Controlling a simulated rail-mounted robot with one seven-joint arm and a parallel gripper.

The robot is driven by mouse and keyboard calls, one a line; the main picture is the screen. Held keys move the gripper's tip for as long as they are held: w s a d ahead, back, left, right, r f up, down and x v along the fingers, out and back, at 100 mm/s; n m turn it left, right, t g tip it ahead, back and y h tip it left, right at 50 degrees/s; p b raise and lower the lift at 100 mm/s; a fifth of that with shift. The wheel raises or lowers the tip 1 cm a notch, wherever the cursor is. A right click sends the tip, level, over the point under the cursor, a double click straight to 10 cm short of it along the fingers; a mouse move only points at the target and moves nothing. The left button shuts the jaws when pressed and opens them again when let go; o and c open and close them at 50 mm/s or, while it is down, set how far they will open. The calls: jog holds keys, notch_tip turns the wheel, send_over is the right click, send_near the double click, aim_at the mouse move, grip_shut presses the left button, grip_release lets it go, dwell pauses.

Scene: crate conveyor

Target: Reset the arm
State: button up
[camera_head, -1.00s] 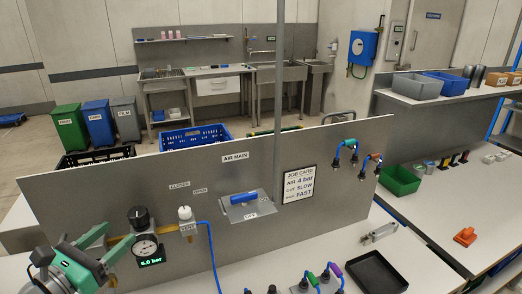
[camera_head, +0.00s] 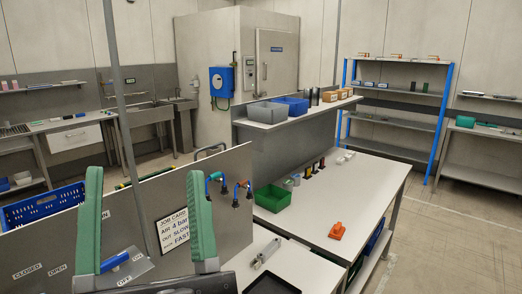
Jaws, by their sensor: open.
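My gripper (camera_head: 146,225) is large in the lower left of the head view, pointing up. Its two green fingers stand well apart with nothing between them. Behind it is the grey panel (camera_head: 160,203) with a job card (camera_head: 173,229) reading AIR 4 bar, OUT SLOW and FAST. The blue-handled lever (camera_head: 115,261) on the panel shows partly between the fingers. The gauge and vent valve are out of view.
A white bench (camera_head: 330,208) to the right bears a green bin (camera_head: 271,198) and an orange object (camera_head: 337,230). A black tray (camera_head: 270,284) and a metal part (camera_head: 263,253) lie nearer. Grey floor (camera_head: 440,235) is open at the right.

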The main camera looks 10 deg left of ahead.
jog(key=d+f+h, duration=0.3)
jog(key=d+h, duration=0.7)
jog(key=d, duration=0.2)
notch_tip(320, 180, up, 32)
jog(key=p, duration=3.1)
jog(key=shift+s+a+g+y+p, duration=0.3)
jog(key=shift+a+p, duration=0.05)
jog(key=shift+p, duration=0.05)
